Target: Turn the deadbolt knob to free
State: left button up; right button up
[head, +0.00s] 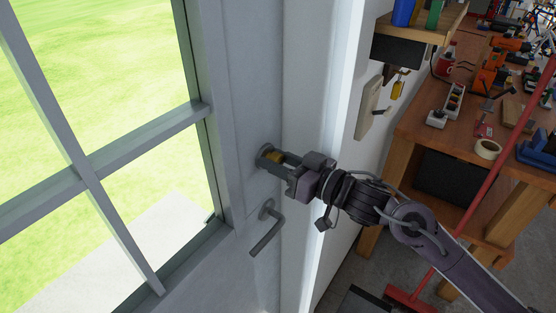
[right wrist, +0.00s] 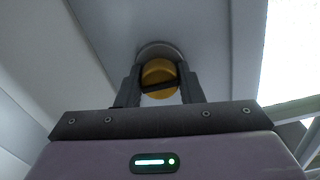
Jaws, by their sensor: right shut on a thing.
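The deadbolt knob (head: 271,156) is a small yellow knob on a round grey plate, set in the white door above its lever handle (head: 268,228). My right gripper (head: 280,160) reaches it from the right, with its two fingers closed around the knob. In the right wrist view the knob (right wrist: 159,76) sits between the fingers (right wrist: 159,86), with a dark slanted bar or slot across its face. The round plate (right wrist: 158,50) shows behind it. The fingers hide the knob's sides. My left gripper is not in view.
The door has a glazed window (head: 100,130) at left, with grass outside. The lever handle sticks out just below my right gripper. A wooden workbench (head: 440,135) with tools stands at right, and a red broom (head: 480,190) leans before it.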

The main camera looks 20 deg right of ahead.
dwell(0.3)
jog(key=n+b, duration=0.2)
jog(key=n, duration=0.2)
jog(key=shift+f+n, duration=0.15)
jog(key=shift+n, duration=0.25)
jog(key=n+b, duration=0.2)
jog(key=n, duration=0.1)
jog(key=shift+n, duration=0.3)
jog(key=n+b, duration=0.3)
jog(key=n, duration=0.1)
jog(key=shift+f+n+b, duration=0.1)
jog(key=shift+n+b, duration=0.2)
jog(key=shift+b, duration=0.05)
jog(key=shift+n+b, duration=2)
jog(key=shift+n, duration=0.5)
jog(key=o, duration=1)
jog(key=shift+a, duration=0.1)
